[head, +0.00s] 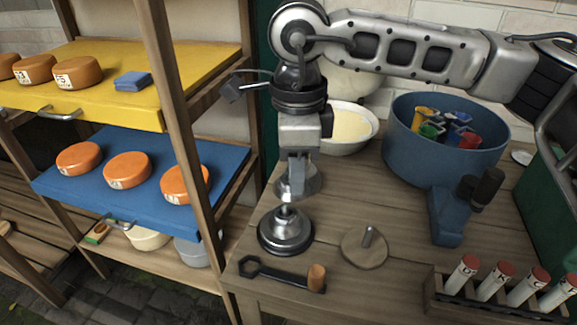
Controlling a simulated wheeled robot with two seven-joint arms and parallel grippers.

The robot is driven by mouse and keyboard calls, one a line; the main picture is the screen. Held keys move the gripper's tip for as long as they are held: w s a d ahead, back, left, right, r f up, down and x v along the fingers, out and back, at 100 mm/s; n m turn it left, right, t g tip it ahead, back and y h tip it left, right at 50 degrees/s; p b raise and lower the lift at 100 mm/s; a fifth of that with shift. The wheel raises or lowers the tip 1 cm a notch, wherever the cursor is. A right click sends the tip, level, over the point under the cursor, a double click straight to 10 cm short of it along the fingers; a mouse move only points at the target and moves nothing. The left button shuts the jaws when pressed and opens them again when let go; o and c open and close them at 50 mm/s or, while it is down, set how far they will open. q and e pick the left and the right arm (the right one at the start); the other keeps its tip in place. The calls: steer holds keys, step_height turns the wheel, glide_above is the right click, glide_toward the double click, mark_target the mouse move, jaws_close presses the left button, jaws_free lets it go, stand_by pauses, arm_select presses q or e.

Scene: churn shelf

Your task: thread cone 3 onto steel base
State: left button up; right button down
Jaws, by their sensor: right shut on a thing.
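The steel base (286,237) is a dark, round, stepped metal disc with a short stud (284,211) rising from its middle. It stands on the wooden table. My right gripper (297,166) points down above it, shut on a shiny metal cone (298,186). The cone flares toward its bottom and hangs just above the stud, slightly to its right in the picture. They look close, but I cannot tell whether they touch. No number shows on the cone. The fingers hide its upper part. My left gripper is not in view.
Near the base are a wooden disc with a metal peg (365,248) and a dark wrench (273,272). A tube rack (494,304), blue tool (446,217), blue tub (440,166) and cream bowl (347,145) stand around. Left, a shelf post (179,107) flanks yellow and blue boards (112,142).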

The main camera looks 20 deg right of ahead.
steer(key=m, duration=0.2)
steer(key=a+r+m, duration=0.1)
steer(key=m, duration=0.1)
steer(key=shift+a+r+m, duration=0.1)
steer(key=shift+r+m, duration=0.05)
steer(key=shift+m, duration=0.15)
arm_select(q)
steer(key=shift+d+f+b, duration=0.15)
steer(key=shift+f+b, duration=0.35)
steer(key=shift+b, duration=0.7)
arm_select(e)
step_height(320, 180, down, 4)
steer(key=shift+r, duration=0.1)
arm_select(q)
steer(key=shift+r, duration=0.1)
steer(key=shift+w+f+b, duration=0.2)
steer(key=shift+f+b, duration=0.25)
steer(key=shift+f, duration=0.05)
arm_select(e)
steer(key=shift+w, duration=0.1)
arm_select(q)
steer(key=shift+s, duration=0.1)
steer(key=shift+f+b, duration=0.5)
arm_select(e)
steer(key=shift+f, duration=0.4)
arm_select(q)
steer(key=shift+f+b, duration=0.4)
arm_select(e)
steer(key=shift+f, duration=0.35)
